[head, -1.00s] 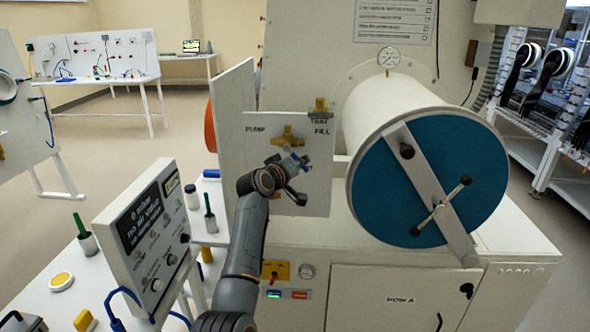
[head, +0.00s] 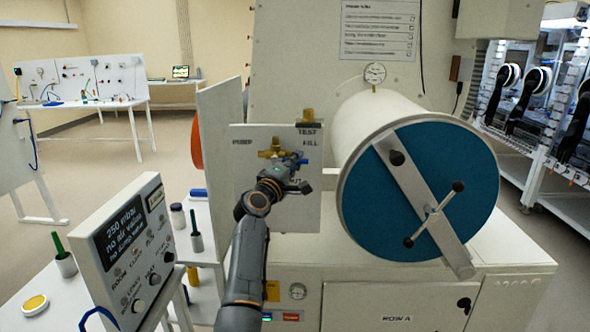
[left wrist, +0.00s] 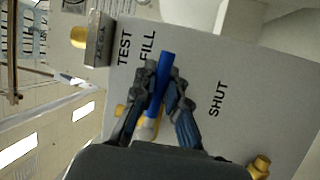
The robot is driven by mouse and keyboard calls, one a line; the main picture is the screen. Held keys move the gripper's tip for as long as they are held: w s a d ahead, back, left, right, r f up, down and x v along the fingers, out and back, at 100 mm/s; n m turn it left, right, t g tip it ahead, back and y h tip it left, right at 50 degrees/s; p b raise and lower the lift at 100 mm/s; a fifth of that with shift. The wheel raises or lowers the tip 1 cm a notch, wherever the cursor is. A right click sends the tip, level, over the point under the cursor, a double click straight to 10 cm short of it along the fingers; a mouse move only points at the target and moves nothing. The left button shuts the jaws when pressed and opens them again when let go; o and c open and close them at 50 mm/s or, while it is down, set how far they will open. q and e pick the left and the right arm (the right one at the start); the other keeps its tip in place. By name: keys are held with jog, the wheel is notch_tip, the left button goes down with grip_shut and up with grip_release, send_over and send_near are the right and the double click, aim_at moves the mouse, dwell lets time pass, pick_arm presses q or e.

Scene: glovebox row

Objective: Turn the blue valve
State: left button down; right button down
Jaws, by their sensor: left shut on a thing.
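A blue valve handle (left wrist: 163,78) sits on a pale panel (left wrist: 215,75) with brass fittings. In the left wrist view it lies between the two fingers of my left gripper (left wrist: 164,92), which is shut on it. The handle's free end sticks out past the fingertips, between the words FILL and SHUT. In the head view my left gripper (head: 292,176) is at the panel, just below and right of a brass fitting (head: 274,151). Only a little of the blue handle (head: 301,161) shows there. My arm and gripper hide part of the panel. My right gripper is not in view.
A large white cylinder (head: 372,125) with a blue end plate (head: 440,190) and crossbar stands right of the panel. A control box (head: 140,250) with a display stands at the lower left. A gauge (head: 375,73) tops the cylinder. Open floor lies behind on the left.

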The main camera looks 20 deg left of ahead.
pick_arm(q)
jog(key=shift+r+n, duration=0.25)
jog(key=shift+n, duration=0.15)
jog(key=shift+r, duration=0.1)
jog(key=c, duration=1.3)
grip_release()
jog(key=shift+c, duration=0.2)
jog(key=shift+w+d, duration=0.1)
jog(key=shift+s+f, duration=0.2)
jog(key=shift+s, duration=0.15)
jog(key=s+a+f, duration=0.1)
jog(key=s+f, duration=0.1)
jog(key=s, duration=0.9)
jog(key=shift+a, duration=0.2)
